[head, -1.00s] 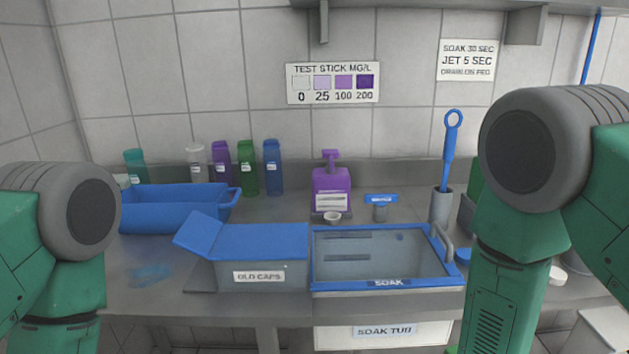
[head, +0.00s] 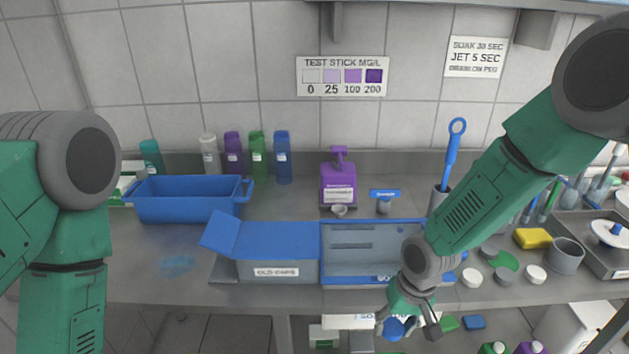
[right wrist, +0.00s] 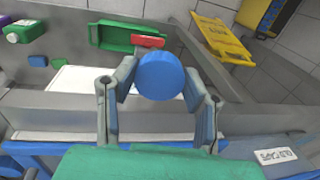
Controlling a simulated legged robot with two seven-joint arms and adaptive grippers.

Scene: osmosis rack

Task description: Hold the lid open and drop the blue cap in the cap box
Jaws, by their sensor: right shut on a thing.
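The cap box labelled OLD CAPS (head: 277,272) is grey and stands on the steel counter. Its blue lid (head: 275,240) lies over the top, with a blue flap (head: 221,232) slanting up at the left end. My right gripper (head: 408,326) is shut on the blue cap (head: 393,329), in front of the counter and to the right of the box. In the right wrist view the cap (right wrist: 160,76) sits between the two fingertips, and the box's label (right wrist: 276,155) shows at the lower right. My left arm is at the left edge; its gripper is out of view.
The soak tub (head: 370,245) stands right beside the box, partly behind my right arm. A blue bin (head: 188,205) and several bottles stand behind. Grey and white discs, a yellow sponge (head: 533,238) and a grey cup (head: 565,256) are at right. The counter's front left is clear.

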